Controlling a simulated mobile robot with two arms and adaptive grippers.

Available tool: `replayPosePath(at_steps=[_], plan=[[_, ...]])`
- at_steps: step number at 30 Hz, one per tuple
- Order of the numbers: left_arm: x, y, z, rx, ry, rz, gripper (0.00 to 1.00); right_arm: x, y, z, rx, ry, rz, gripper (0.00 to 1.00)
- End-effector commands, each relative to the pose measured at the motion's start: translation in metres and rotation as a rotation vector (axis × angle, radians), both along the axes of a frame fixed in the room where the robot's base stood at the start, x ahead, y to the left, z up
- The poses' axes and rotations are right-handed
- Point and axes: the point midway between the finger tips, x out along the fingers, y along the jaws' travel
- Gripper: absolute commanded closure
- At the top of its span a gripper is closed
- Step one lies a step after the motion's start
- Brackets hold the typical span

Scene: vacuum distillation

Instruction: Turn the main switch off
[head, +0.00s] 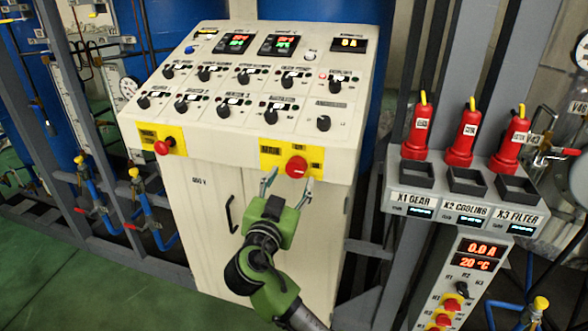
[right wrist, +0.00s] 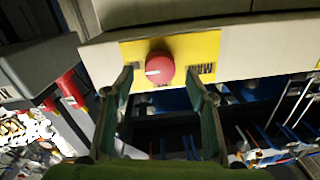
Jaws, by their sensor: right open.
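A red rotary knob (head: 296,167) sits on a yellow plate (head: 272,158) on the cream control cabinet's lower front edge. In the right wrist view the knob (right wrist: 160,68) is round with a white mark on its left side. A second red knob (head: 162,147) is on another yellow plate further left. My right gripper (head: 288,183) is open just below and in front of the right knob. In the right wrist view its fingers (right wrist: 159,80) point toward the knob from either side, with nothing gripped. My left gripper is not seen.
The cabinet's sloped panel (head: 343,103) carries several black knobs and lit displays. To the right, a grey shelf (head: 408,203) holds red plugs (head: 463,139) above open sockets. Blue pipes (head: 149,212) with valves stand at left. The green floor (head: 60,270) is clear at lower left.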

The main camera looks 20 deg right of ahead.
Motion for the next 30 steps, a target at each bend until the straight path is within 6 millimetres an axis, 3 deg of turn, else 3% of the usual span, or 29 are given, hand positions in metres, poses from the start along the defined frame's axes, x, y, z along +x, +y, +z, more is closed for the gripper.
replayPosePath(at_steps=[7, 18, 23, 30], plan=[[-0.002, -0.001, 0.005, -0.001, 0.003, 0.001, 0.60, 0.027, -0.017, 0.000, 0.000, 0.000, -0.001, 0.49], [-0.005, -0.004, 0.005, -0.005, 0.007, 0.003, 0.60, 0.032, -0.020, -0.001, 0.001, 0.000, -0.001, 0.49], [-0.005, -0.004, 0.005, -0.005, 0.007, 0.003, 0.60, 0.031, -0.020, -0.001, 0.001, 0.001, -0.001, 0.87], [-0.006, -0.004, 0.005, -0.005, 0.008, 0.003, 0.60, 0.031, -0.020, -0.001, -0.003, 0.004, 0.000, 0.87]])
